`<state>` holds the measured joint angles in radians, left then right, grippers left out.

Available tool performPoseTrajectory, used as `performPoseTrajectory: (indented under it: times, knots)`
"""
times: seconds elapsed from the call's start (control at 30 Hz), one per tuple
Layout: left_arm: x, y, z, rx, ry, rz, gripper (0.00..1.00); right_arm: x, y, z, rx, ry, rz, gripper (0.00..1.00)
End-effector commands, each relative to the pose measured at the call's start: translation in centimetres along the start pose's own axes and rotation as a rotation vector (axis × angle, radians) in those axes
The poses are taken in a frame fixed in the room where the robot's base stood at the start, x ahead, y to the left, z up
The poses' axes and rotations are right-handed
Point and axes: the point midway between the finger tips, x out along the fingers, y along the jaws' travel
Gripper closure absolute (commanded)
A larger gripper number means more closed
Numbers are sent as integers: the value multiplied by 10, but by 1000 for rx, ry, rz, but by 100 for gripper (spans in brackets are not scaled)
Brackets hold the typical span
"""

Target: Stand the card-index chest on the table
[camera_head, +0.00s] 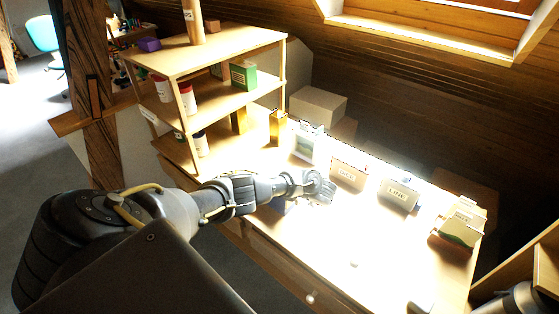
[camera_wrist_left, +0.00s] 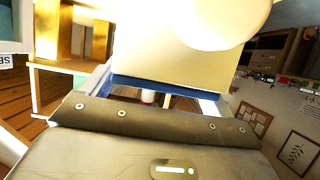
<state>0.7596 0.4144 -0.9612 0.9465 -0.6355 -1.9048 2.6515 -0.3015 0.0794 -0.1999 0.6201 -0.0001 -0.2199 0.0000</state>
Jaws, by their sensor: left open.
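The table (camera_head: 325,240) is brightly lit, with much of its top washed out. My left gripper (camera_head: 322,188) is open above its left part, in front of the upright labelled boxes. Those are a tan box (camera_head: 348,173), a grey box (camera_head: 398,195) and a box with a green-edged front (camera_head: 460,228). I cannot tell which thing is the card-index chest. A small blue thing (camera_head: 281,206) shows partly behind my left wrist, near the table's front edge. In the left wrist view, a cream panel with a blue edge (camera_wrist_left: 180,62) is close; I cannot tell what it belongs to. My right gripper is out of view.
A framed picture (camera_head: 305,144) stands by the back edge. A small pale thing (camera_head: 354,263) lies near the front edge. The table's middle looks clear.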

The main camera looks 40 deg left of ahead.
Motion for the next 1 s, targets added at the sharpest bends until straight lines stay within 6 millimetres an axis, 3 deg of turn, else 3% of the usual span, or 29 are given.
performPoseTrajectory:
  times: [0.17, 0.33, 0.5, 0.7, 1.0]
  knots:
    - [-5, 0, -1, 0, -1, 1, 13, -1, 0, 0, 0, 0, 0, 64]
    - [-34, 0, 1, 1, -4, 3, 13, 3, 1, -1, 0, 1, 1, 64]
    - [-75, 0, -9, 2, -1, 2, 13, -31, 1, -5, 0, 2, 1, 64]
    - [-107, 0, -6, 1, 0, 1, 13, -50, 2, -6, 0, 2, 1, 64]
    - [-121, 0, -2, 1, 1, 0, 13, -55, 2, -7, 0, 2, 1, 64]
